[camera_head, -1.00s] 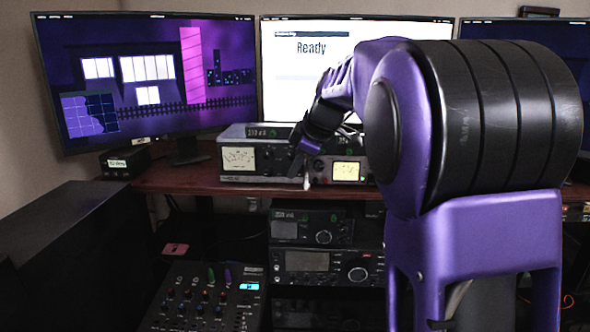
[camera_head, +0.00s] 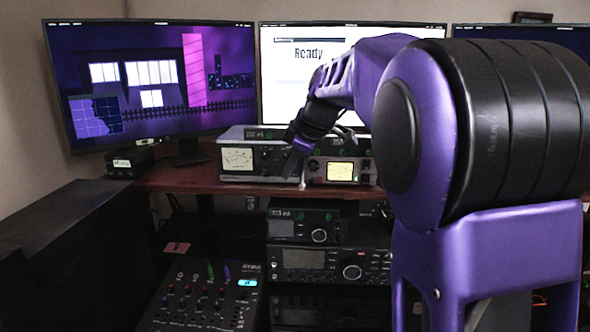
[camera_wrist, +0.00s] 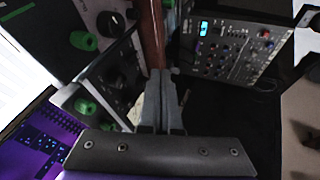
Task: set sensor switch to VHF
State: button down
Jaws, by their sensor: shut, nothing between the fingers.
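Two radio units stand side by side on the dark red shelf: a left unit (camera_head: 238,160) with a pale gauge, and a right unit (camera_head: 341,171) with a lit yellowish display. My gripper (camera_head: 297,170) is at the front of these units, around the left unit's right end. In the wrist view my gripper (camera_wrist: 168,73) is shut and empty, its tips beside a black knob (camera_wrist: 110,77) on a unit face. A green knob (camera_wrist: 83,41) shows farther left. I cannot make out the sensor switch or the VHF label; my arm and gripper hide part of the unit fronts.
Monitors stand behind, including one reading Ready (camera_head: 290,75). Radios (camera_head: 308,258) are stacked below the shelf (camera_head: 180,179). A mixer (camera_head: 205,295) lies lower left; it also shows in the wrist view (camera_wrist: 232,48). A small black box (camera_head: 130,162) sits at the shelf's left end.

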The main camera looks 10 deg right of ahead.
jog(key=p+v, duration=0.1)
jog(key=v, duration=0.9)
jog(key=shift+s+p, duration=0.1)
jog(key=shift+p, duration=0.85)
jog(key=shift+s+f+p, duration=0.15)
jog(key=shift+f+p, duration=0.6)
jog(key=shift+p, duration=0.35)
jog(key=shift+f, duration=0.1)
jog(key=w+a+f, duration=0.1)
jog(key=w+f, duration=0.7)
jog(key=w, duration=0.1)
jog(key=shift+f+p, duration=0.25)
jog(key=shift+p, duration=0.05)
